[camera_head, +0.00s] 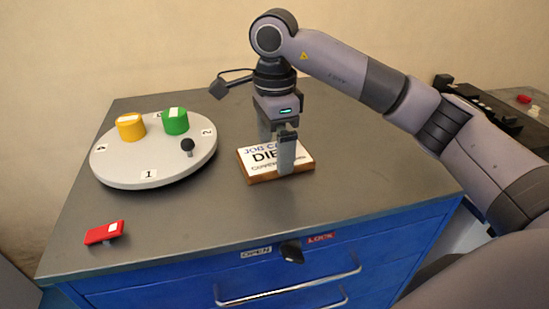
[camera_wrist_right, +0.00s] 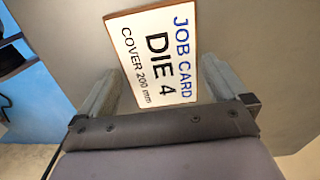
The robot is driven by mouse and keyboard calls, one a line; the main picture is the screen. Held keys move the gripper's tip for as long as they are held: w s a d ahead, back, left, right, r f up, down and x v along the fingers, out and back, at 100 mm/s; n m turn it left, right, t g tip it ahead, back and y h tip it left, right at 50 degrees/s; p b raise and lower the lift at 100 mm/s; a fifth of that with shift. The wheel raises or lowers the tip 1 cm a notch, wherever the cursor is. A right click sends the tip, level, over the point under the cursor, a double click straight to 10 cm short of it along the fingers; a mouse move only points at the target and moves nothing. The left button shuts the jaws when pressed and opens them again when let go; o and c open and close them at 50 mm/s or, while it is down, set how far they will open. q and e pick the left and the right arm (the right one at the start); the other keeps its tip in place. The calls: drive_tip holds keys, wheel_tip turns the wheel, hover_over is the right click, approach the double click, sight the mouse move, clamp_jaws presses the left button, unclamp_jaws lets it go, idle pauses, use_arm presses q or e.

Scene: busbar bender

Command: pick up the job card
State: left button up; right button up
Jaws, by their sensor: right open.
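The job card (camera_head: 247,157) is a white printed plate on a brown block, lying on the grey bench top. Its text in the right wrist view (camera_wrist_right: 160,55) reads "JOB CARD DIE 4 COVER 200 mm". My right gripper (camera_head: 279,160) points down over the card and hides part of its print in the head view. In the right wrist view the right gripper (camera_wrist_right: 158,80) is open, with one finger on each side of the card's near end. I cannot tell whether either finger touches it. My left gripper is in neither view.
A round grey turntable (camera_head: 150,174) with numbered places stands at the left, bearing a yellow die (camera_head: 130,127), a green die (camera_head: 175,122) and a black knob (camera_head: 187,145). A red tagged piece (camera_head: 104,233) lies front left. The blue cabinet (camera_head: 215,272) has OPEN and LOCK labels.

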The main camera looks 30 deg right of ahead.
drive_tip(key=shift+f, duration=0.65)
drive_tip(key=c, duration=0.8)
drive_tip(key=shift+o, duration=0.2)
drive_tip(key=shift+r, duration=0.15)
